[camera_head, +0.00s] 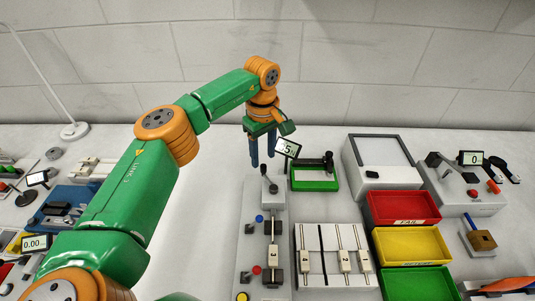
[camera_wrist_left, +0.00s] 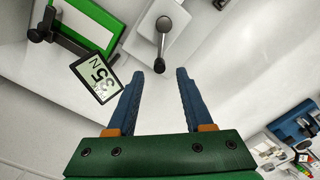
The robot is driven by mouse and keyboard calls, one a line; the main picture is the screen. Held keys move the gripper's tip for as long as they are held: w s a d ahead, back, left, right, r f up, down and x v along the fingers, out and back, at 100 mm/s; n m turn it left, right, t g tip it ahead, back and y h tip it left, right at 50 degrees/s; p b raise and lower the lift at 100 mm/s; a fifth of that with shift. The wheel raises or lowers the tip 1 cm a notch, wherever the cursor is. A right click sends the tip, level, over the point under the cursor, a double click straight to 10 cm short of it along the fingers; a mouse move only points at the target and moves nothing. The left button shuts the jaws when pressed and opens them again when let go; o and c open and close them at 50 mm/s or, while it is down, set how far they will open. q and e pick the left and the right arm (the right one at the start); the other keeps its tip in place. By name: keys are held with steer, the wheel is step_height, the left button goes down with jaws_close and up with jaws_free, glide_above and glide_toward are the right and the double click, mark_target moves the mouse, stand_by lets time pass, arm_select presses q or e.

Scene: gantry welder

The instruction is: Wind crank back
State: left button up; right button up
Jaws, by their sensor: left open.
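The crank (camera_head: 270,185) is a small grey arm with a dark knob at the far end of a long grey gantry fixture (camera_head: 250,235). In the left wrist view the crank (camera_wrist_left: 163,42) has a round silver hub, and its dark knob points toward my gripper. My left gripper (camera_head: 262,158) is open, with its blue fingers pointing down just behind and above the knob. In the left wrist view the knob lies in front of the gap between the fingertips (camera_wrist_left: 160,76). I see no contact, and nothing is held. My right gripper is not in view.
A green-framed fixture (camera_head: 314,184) with a small display (camera_head: 288,148) stands close to the right of the gripper. Red (camera_head: 402,196), yellow (camera_head: 440,260) and green bins lie to the right. A slotted white board (camera_head: 310,268) is beside the gantry.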

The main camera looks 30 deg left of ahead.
mark_target(263, 166)
arm_select(q)
step_height(263, 166, down, 3)
steer(key=shift+s+f+p, duration=0.1)
steer(key=shift+s+p, duration=0.05)
steer(key=shift+p, duration=0.15)
steer(key=shift+w+f, duration=0.2)
steer(key=shift+w, duration=0.15)
steer(key=shift+s+r, duration=0.15)
steer(key=shift+s, duration=0.05)
jaws_close()
